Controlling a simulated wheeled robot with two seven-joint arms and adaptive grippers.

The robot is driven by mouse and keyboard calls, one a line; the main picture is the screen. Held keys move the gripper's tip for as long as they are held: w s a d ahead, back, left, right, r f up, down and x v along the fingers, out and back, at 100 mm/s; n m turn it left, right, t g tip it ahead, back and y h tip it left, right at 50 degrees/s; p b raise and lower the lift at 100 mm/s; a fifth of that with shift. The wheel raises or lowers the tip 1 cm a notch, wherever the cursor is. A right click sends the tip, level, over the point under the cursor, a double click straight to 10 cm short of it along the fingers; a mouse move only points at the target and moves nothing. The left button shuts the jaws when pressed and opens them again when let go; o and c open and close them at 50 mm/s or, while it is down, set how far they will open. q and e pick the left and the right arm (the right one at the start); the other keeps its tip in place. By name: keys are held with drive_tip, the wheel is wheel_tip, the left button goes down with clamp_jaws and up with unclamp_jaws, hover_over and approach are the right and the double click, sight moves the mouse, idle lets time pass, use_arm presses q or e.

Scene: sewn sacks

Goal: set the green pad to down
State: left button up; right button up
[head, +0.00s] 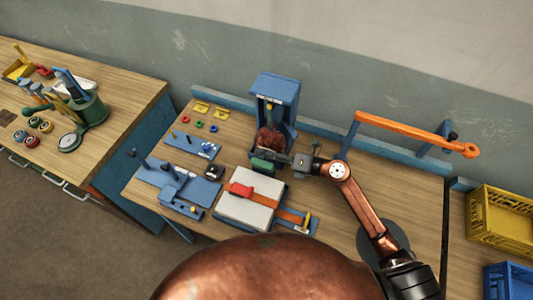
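The green pad (262,166) is a small block low at the front of the blue upright machine (274,86). A dark red-brown lump (271,138) sits inside the machine, just above and behind the pad. My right gripper (279,157) reaches in from the right, its fingers at the pad's right end and in front of the machine. I cannot tell whether it touches the pad, or whether its fingers are open or shut. The pad's exact tilt is too small to tell. My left gripper is not in view.
A grey-white block with an orange strap and red buckle (241,189) lies just in front. Blue fixtures (176,185) and small coloured rings (199,124) are to the left. An orange bar (405,130) stands at the back right. Yellow (500,222) and blue crates are far right.

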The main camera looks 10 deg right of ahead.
drive_tip(key=shift+c, duration=0.4)
clamp_jaws()
